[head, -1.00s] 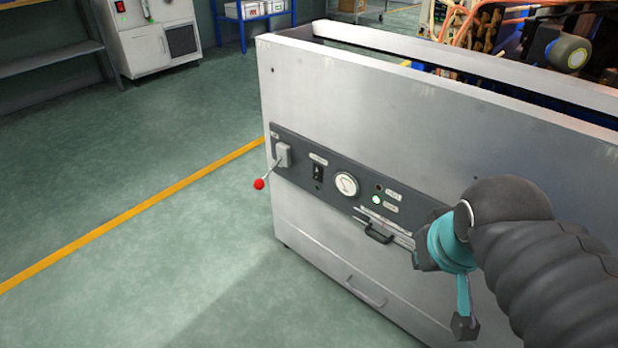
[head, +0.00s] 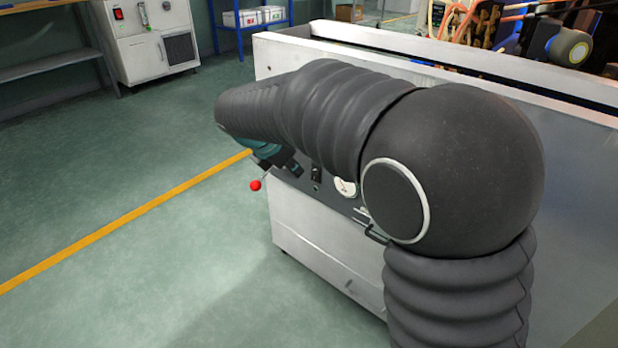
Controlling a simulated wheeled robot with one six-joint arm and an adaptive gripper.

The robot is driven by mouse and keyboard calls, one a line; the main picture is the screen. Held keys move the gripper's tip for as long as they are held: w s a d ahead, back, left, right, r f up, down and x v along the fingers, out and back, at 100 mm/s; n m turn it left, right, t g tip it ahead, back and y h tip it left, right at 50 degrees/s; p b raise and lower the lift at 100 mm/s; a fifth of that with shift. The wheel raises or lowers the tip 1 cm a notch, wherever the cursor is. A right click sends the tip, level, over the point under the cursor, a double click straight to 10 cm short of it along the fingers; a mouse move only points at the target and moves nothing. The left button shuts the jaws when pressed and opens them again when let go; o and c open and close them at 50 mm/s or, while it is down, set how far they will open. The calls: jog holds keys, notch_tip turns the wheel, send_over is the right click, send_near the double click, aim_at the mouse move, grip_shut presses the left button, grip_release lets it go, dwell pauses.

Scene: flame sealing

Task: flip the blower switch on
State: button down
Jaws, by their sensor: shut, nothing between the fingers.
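The control panel (head: 330,198) is a dark strip on the front of the grey metal cabinet (head: 310,235). A small black toggle switch (head: 316,174) sits on it, left of a round white gauge (head: 345,187); its label is too small to read. At the panel's left end a lever ends in a red ball (head: 255,185); its mount is hidden behind my gripper. My gripper (head: 291,167) shows only in part under my arm, shut and empty, close in front of the panel between the red ball and the black switch. I cannot tell whether it touches anything.
My dark arm covers much of the cabinet front and the panel's right part. A black handle (head: 376,235) shows below the gauge. Orange tubing (head: 475,15) and machinery stand behind the cabinet top. The green floor (head: 130,260) at left is clear, with a yellow line.

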aim_at(315, 174)
jog(key=a, duration=0.1)
jog(key=w+a+f+n, duration=0.1)
jog(key=a+n, duration=0.1)
jog(key=shift+w+a+f, duration=0.3)
jog(key=shift+a+f, duration=0.1)
jog(key=shift+w+d+f+b, duration=0.35)
jog(key=shift+w+d+f, duration=0.7)
jog(key=shift+w+f, duration=0.3)
jog(key=shift+w+d+f+b, duration=0.4)
jog(key=shift+w+d+f, duration=0.65)
jog(key=shift+w+f, duration=0.3)
jog(key=shift+w+d+f+b, duration=0.35)
jog(key=shift+w+d+f, duration=0.7)
jog(key=shift+w+f, duration=0.3)
jog(key=shift+s+f, duration=0.1)
